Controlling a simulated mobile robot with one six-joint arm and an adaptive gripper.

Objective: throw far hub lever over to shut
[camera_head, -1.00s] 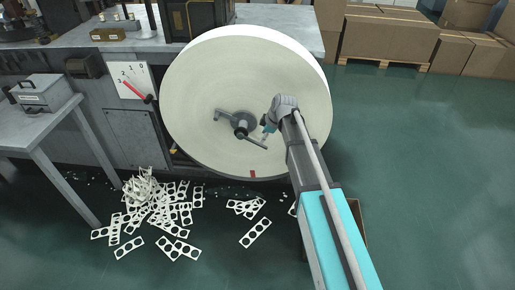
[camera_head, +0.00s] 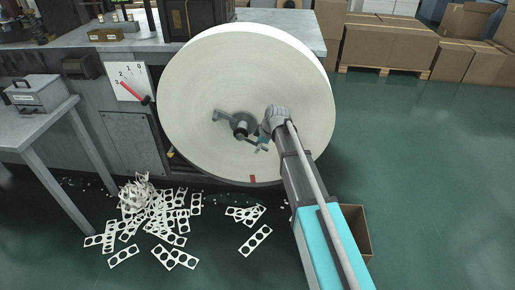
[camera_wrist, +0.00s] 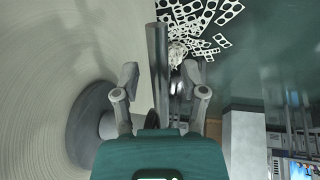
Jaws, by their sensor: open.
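The hub (camera_head: 242,124) sits at the centre of the large cream roll face. I cannot tell which lever counts as the far one. In the wrist view, my gripper (camera_wrist: 160,74) is open, with one finger on each side of a grey lever bar (camera_wrist: 158,50). The bar stands between the fingers with gaps on both sides. The hub also shows at left in that view (camera_wrist: 88,125).
The roll (camera_head: 200,80) stands beside a grey machine with a dial plate (camera_head: 131,77) and red pointer. Punched strips (camera_head: 160,220) litter the floor below. An open carton (camera_head: 355,225) stands behind my arm. Green floor at right is clear.

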